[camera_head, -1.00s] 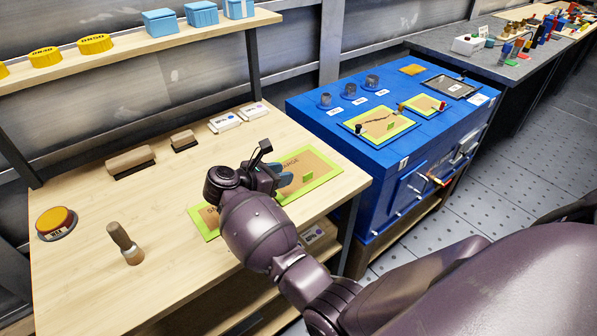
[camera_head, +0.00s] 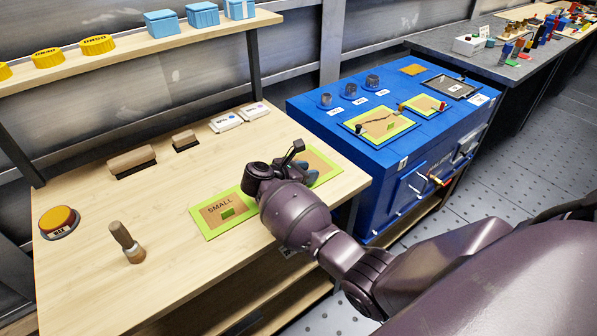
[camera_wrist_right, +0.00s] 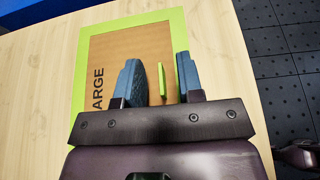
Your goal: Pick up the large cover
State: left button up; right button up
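The large cover (camera_head: 330,160) is a flat brown panel with a light green border on the wooden bench, mostly hidden behind my right arm in the head view. In the right wrist view the large cover (camera_wrist_right: 108,45) shows the letters "ARGE" and an upright green tab (camera_wrist_right: 162,80). My right gripper (camera_wrist_right: 157,78) is open above the cover, with one blue finger on each side of the tab and visible gaps to it. In the head view my right gripper (camera_head: 311,177) is partly hidden by its own wrist. The small cover (camera_head: 221,212) lies at left. My left gripper is not in view.
Wooden-handled blocks (camera_head: 131,161) and white boxes (camera_head: 226,121) lie at the back. A blue cabinet (camera_head: 345,150) stands right of the bench. The front left of the bench is clear.

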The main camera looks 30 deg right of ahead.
jog(key=shift+w+d+f, duration=0.1)
jog(key=shift+d+f, duration=0.2)
jog(key=shift+d, duration=0.35)
grip_shut()
jog(key=shift+r, duration=0.1)
